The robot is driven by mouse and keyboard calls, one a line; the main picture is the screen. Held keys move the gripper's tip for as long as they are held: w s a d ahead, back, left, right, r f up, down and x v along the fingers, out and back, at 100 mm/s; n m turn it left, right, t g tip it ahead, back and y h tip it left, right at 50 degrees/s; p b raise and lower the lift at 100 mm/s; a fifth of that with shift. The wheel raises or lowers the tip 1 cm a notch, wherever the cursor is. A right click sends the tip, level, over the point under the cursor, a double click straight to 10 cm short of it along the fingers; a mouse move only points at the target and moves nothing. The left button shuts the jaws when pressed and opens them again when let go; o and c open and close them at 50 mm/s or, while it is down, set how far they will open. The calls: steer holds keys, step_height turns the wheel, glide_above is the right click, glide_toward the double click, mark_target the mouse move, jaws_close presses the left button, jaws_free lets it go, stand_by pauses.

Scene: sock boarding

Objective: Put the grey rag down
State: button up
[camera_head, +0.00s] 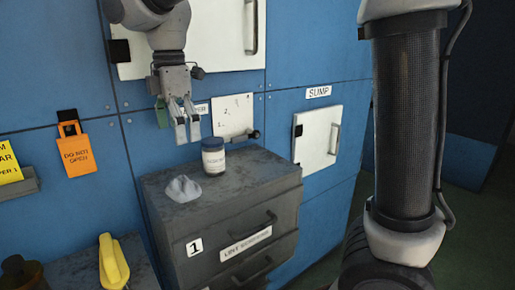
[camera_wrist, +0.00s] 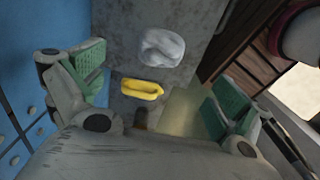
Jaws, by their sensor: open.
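The grey rag (camera_head: 183,189) lies crumpled on top of the dark grey drawer cabinet (camera_head: 225,212), near its left end. It also shows in the wrist view (camera_wrist: 161,48), past my fingers and apart from them. My gripper (camera_head: 187,133) is above the cabinet, higher than the rag and close to the blue wall. In the wrist view my gripper (camera_wrist: 160,90) has its green-padded fingers wide apart with nothing between them. No part of the rag touches it.
A white-labelled jar (camera_head: 213,157) stands on the cabinet behind the rag. A yellow object (camera_head: 113,262) stands lower left, and it shows in the wrist view (camera_wrist: 141,89). An orange tag (camera_head: 76,154) and a white SUMP door (camera_head: 318,139) are on the blue wall.

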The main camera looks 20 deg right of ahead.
steer(key=s+d+m+t, duration=0.15)
steer(key=d+m, duration=0.35)
steer(key=d, duration=0.5)
steer(key=s+d+m, duration=0.3)
steer(key=d+m, duration=0.2)
steer(key=d, duration=0.4)
steer(key=s+d+f+m+t, duration=0.1)
steer(key=s+d+f+m, duration=0.1)
steer(key=s+d+m, duration=0.3)
steer(key=s+d+f+m+t, duration=0.2)
steer(key=s+d+f+m, duration=0.1)
steer(key=s+d+m, duration=0.3)
steer(key=shift+s+d+f, duration=0.3)
steer(key=shift+s+d, duration=0.25)
steer(key=shift+d, duration=0.65)
